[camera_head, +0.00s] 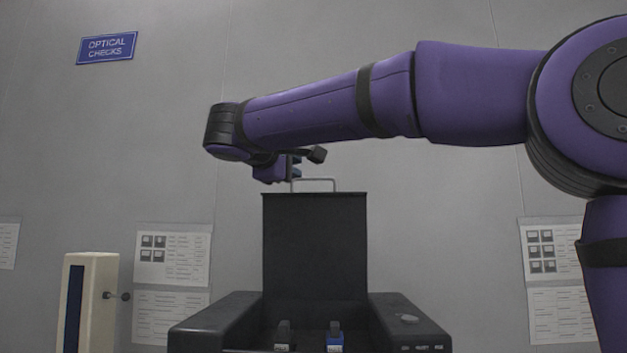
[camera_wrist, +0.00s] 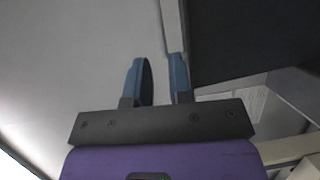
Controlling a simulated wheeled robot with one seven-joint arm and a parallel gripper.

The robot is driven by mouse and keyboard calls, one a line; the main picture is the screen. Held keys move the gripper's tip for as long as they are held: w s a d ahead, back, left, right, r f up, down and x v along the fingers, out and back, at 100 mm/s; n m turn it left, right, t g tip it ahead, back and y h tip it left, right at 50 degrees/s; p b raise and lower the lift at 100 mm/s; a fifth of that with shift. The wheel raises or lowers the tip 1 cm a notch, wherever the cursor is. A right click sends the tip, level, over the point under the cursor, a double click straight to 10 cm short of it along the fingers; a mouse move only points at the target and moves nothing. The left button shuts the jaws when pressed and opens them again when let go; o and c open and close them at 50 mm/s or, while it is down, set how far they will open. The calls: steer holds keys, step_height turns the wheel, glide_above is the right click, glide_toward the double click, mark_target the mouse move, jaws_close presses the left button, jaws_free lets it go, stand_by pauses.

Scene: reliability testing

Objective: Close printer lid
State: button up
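The black printer (camera_head: 410,325) stands low in the head view. Its dark lid (camera_head: 315,240) is raised upright, with a thin metal handle (camera_head: 315,181) on its top edge. The lid also shows in the wrist view (camera_wrist: 250,40) as a dark panel at the upper right. My gripper (camera_head: 295,166) is close by the left end of the handle. In the wrist view my gripper (camera_wrist: 160,78) has its two blue fingers apart with nothing visible held between them. A grey bar, apparently the handle (camera_wrist: 173,25), reaches the right fingertip; I cannot tell whether they touch.
A cream-coloured device (camera_head: 91,300) with a side knob stands left of the printer. Paper sheets and a blue sign (camera_head: 107,48) are on the wall behind.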

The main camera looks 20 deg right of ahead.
mark_target(312, 178)
steer(key=x, duration=1)
steer(key=shift+w+d, duration=0.1)
jaws_close()
